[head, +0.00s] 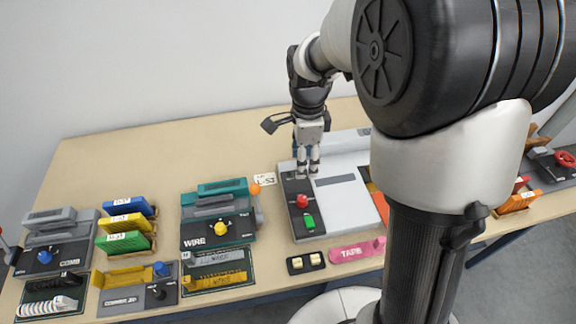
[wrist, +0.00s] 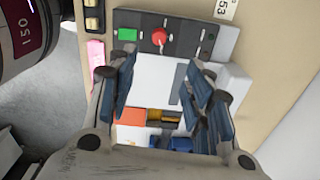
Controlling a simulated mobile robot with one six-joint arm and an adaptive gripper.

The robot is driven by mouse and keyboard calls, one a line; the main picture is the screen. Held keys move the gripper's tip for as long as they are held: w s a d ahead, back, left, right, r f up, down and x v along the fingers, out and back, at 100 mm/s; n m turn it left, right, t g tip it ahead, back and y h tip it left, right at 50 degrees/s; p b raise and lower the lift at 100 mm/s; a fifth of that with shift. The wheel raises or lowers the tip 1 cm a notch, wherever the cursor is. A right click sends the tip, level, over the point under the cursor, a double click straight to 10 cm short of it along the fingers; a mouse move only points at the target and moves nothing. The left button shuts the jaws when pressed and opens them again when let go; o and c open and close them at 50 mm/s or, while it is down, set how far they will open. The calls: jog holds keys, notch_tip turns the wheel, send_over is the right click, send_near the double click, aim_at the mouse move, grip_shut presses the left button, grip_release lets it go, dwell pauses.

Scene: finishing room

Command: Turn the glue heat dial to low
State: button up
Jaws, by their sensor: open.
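A white and grey machine (head: 345,199) stands at the middle right of the table. Its dark control strip (head: 289,193) carries a red knob (head: 302,201) and a green button (head: 309,222). In the wrist view the red knob (wrist: 159,36) and green button (wrist: 127,34) show on the strip near the top. No readable glue or low marking shows, so I cannot tell which control is the glue heat dial. My gripper (head: 307,173) is open and empty, pointing down over the strip's back end, behind the red knob. In the wrist view its fingers (wrist: 160,70) are spread apart.
A machine marked WIRE (head: 219,229) with a yellow knob stands to the left. A pink TAPE piece (head: 357,249) and a small black block (head: 306,262) lie in front. The table's back left (head: 120,165) is clear.

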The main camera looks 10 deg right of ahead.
aim_at(302, 198)
notch_tip(302, 198, down, 17)
jog(key=b, duration=0.5)
jog(key=shift+d, duration=0.1)
jog(key=shift+c, duration=0.3)
jog(key=c, duration=1)
